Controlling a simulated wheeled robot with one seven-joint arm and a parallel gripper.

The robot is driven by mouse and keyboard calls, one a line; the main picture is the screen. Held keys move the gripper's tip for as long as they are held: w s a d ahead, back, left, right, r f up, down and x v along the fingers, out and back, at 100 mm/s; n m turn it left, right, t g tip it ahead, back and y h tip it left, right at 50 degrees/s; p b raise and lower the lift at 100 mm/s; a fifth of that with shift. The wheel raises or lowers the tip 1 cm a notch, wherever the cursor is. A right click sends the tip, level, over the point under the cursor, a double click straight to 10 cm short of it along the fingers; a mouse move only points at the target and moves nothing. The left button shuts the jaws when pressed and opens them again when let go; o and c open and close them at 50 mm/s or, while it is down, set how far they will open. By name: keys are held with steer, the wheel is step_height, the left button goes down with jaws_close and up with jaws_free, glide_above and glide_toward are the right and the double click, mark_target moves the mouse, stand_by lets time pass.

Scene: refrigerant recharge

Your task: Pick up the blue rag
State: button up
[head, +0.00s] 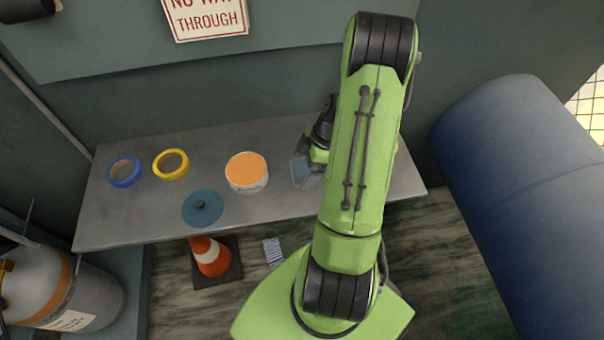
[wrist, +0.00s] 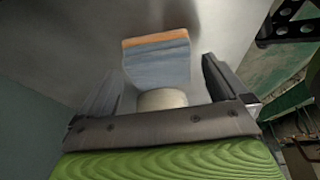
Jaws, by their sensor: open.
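The blue rag (wrist: 157,66) is a folded blue-grey piece with an orange strip along its far edge. It shows between the two dark fingers of my gripper (wrist: 161,72) in the wrist view. In the head view a blue-grey patch that appears to be the rag (head: 301,172) lies on the grey table, right of the orange-topped tin. My gripper (head: 312,164) is open just over it, partly hidden behind my green arm. I cannot tell whether the fingers touch the rag. A pale round part below the rag in the wrist view is unclear.
The grey table (head: 130,222) also holds a blue tape ring (head: 124,172), a yellow ring (head: 171,164), a white tin (head: 247,184) and a teal disc (head: 190,216). A traffic cone (head: 211,258) stands below. A large blue cylinder (head: 530,190) stands right.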

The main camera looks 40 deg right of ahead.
mark_target(302, 168)
steer(key=shift+x, duration=0.9)
steer(key=shift+c, duration=0.2)
steer(key=shift+r, duration=0.1)
steer(key=c, duration=1)
step_height(302, 168, up, 10)
steer(key=p, duration=0.2)
steer(key=shift+p, duration=0.3)
